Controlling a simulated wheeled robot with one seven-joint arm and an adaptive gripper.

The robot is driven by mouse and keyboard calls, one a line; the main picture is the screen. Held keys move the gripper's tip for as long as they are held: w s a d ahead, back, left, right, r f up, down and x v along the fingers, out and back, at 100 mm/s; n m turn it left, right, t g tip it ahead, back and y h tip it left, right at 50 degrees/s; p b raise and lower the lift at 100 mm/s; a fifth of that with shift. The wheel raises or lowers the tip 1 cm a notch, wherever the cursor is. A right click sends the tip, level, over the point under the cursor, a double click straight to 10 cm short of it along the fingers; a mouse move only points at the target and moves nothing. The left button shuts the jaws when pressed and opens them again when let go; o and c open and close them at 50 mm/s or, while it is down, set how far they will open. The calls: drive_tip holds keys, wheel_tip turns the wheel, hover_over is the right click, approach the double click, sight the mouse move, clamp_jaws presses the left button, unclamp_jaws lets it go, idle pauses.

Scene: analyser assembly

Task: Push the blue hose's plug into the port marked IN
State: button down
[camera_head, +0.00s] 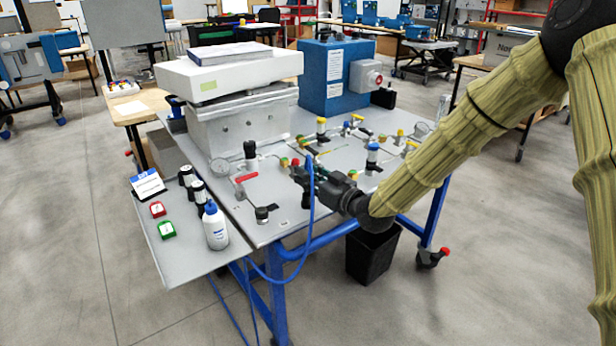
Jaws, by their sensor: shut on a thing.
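My gripper (303,174) is over the front part of the metal bench panel. It is shut on the end of the blue hose (311,205). The plug itself is mostly hidden by the fingers. The hose loops up beside the gripper, then hangs over the panel's front edge and down past the blue frame. Small red, green and yellow fittings sit on the panel just behind and left of the gripper. No IN marking is readable, so I cannot tell which port bears it or whether the plug touches one.
A red-handled valve (246,178), a gauge (220,167) and a black knob fitting (262,214) stand left of the gripper. A white bottle (215,226) stands on the side shelf (185,255). A blue box (322,78) and a grey metal box (240,122) stand behind.

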drive_tip(key=shift+r+p, duration=0.45)
drive_tip(key=shift+r, duration=0.45)
drive_tip(key=shift+a, duration=0.1)
drive_tip(key=s+a+b, duration=0.2)
drive_tip(key=s+a, duration=0.5)
drive_tip(key=a, duration=0.3)
drive_tip(key=shift+s+a+f, duration=0.3)
drive_tip(key=shift+s, duration=0.1)
idle(0.5)
drive_tip(key=shift+w+a+f+b, duration=0.55)
drive_tip(key=shift+f, duration=0.25)
idle(1.0)
drive_tip(key=shift+f+b, duration=0.75)
drive_tip(key=shift+f, duration=0.45)
idle(1.7)
